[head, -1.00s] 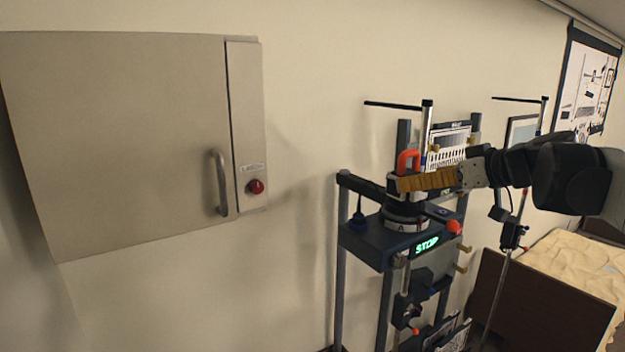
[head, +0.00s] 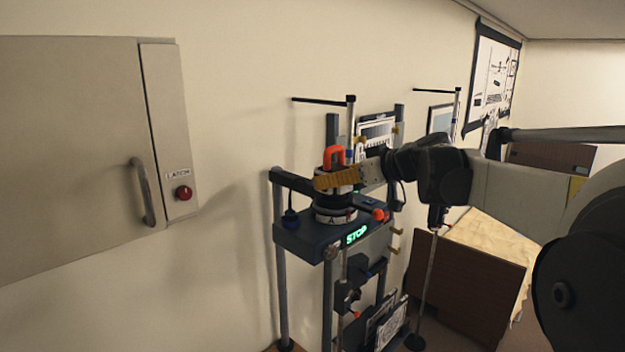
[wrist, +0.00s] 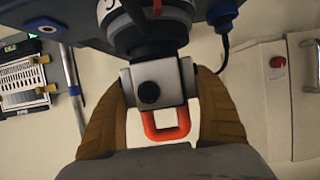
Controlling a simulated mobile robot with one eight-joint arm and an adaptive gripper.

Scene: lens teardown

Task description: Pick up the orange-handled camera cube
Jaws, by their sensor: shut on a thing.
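The camera cube (wrist: 150,84) is a light grey block with a dark round knob or lens on its face and an orange U-shaped handle. In the head view its orange handle (head: 334,155) stands up above the stand, and my fingers hide most of the block. My gripper (head: 320,181) has ribbed yellow-brown fingers and reaches in from the right. In the wrist view my gripper (wrist: 160,86) has one finger on each side of the cube, shut on it. The cube is at the dark round mount (head: 335,208) with a white ring marked "A"; I cannot tell whether they touch.
Thin posts and rods rise behind. A wall cabinet (head: 70,150) with a red button (head: 183,193) is left. A brown box-like table (head: 465,290) stands right.

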